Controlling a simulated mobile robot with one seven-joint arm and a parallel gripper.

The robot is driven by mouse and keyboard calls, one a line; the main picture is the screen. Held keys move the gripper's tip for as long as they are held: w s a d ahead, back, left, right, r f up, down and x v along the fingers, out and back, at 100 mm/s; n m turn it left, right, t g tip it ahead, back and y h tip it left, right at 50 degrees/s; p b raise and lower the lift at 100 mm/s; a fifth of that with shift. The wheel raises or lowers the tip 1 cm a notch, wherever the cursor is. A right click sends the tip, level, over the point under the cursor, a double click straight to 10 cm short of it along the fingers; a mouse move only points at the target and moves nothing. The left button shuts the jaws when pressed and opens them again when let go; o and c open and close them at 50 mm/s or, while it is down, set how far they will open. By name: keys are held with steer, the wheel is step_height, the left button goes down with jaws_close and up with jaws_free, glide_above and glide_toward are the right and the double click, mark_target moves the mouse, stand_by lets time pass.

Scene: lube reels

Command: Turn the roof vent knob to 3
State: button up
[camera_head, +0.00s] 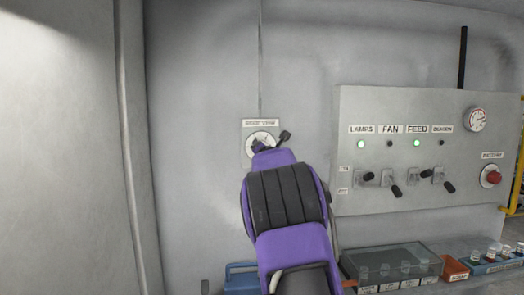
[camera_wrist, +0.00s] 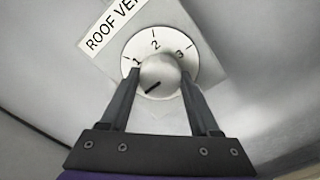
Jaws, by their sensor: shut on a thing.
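The roof vent knob (camera_wrist: 160,76) is a round grey knob on a white dial (camera_wrist: 168,42) marked 1, 2 and 3, under a "ROOF VENT" label (camera_wrist: 112,24). A dark pointer line on the knob points to the lower left in the wrist view, on the 1 side and away from the 3. My gripper (camera_wrist: 160,82) has one finger on each side of the knob and is shut on it. In the head view the dial (camera_head: 250,141) shows on the wall, partly hidden by my gripper (camera_head: 266,146).
A switch panel (camera_head: 400,110) with levers, lit green lamps, a gauge (camera_head: 476,119) and a red battery knob (camera_head: 493,177) is to the right. Below it stand a clear-lidded case (camera_head: 400,262) and an orange box (camera_head: 455,270). The wall left of the dial is bare.

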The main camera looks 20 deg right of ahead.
steer(key=shift+m, duration=0.4)
steer(key=shift+d+m+b, duration=0.1)
steer(key=shift+m+b, duration=2.6)
steer(key=shift+m, duration=14.9)
steer(key=shift+r, duration=0.1)
